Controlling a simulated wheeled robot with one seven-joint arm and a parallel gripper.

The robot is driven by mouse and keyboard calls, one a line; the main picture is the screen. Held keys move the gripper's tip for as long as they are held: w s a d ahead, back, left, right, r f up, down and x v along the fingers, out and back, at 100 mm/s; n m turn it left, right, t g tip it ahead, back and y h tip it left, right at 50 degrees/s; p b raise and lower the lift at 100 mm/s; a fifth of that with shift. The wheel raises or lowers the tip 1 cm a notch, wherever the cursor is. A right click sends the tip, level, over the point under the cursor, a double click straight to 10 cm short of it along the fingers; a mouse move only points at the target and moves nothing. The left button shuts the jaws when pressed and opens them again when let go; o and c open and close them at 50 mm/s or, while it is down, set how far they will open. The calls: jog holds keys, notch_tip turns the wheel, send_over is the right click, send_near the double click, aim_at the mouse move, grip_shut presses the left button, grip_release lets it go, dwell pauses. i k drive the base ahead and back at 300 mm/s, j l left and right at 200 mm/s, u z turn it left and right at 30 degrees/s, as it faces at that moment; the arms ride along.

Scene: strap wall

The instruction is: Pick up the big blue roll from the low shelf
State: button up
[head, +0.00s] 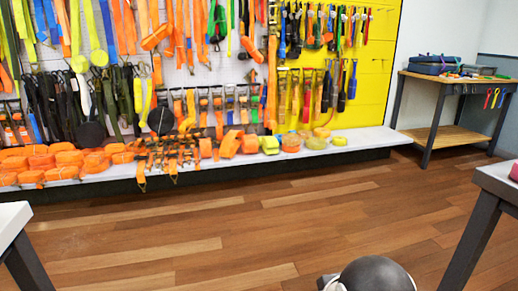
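The low shelf (215,168) is a long white ledge along the foot of the strap wall. On it, piles of orange rolls (68,158) fill the left part. Orange straps with metal fittings (165,152) lie in the middle and hang over the front edge. Several yellow and yellow-green rolls (291,143) lie toward the right. A rounded dark grey part of my own arm shows at the bottom edge. My gripper is not in view.
Straps hang on the white and yellow wall (378,75) above the shelf. A bench with a blue case (440,65) stands at the back right. White table corners show at the left (10,222) and right (497,180). The wooden floor (200,235) between is clear.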

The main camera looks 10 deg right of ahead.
aim_at(277, 137)
jog(key=i+z, duration=0.1)
jog(key=i, duration=0.35)
jog(key=i+j+z, duration=0.1)
jog(key=i, duration=0.35)
jog(key=i+j+z, duration=0.15)
jog(key=i, duration=0.3)
jog(key=i+j+z, duration=0.1)
jog(key=i, duration=0.35)
jog(key=i+l+z, duration=0.2)
jog(key=z, duration=0.25)
jog(key=i+z, duration=0.9)
jog(key=i+j+z, duration=0.15)
jog(key=z, duration=0.25)
jog(key=i+l, duration=0.1)
jog(key=i, duration=0.75)
jog(key=i+l+u, duration=0.1)
jog(key=i, duration=0.8)
jog(key=i+u, duration=0.15)
jog(key=i, duration=0.55)
jog(key=i+u, duration=0.2)
jog(key=i, duration=0.5)
jog(key=l+u, duration=0.1)
jog(key=u, duration=3.2)
jog(key=i+j, duration=0.15)
jog(key=i+z, duration=0.05)
jog(key=i, duration=0.05)
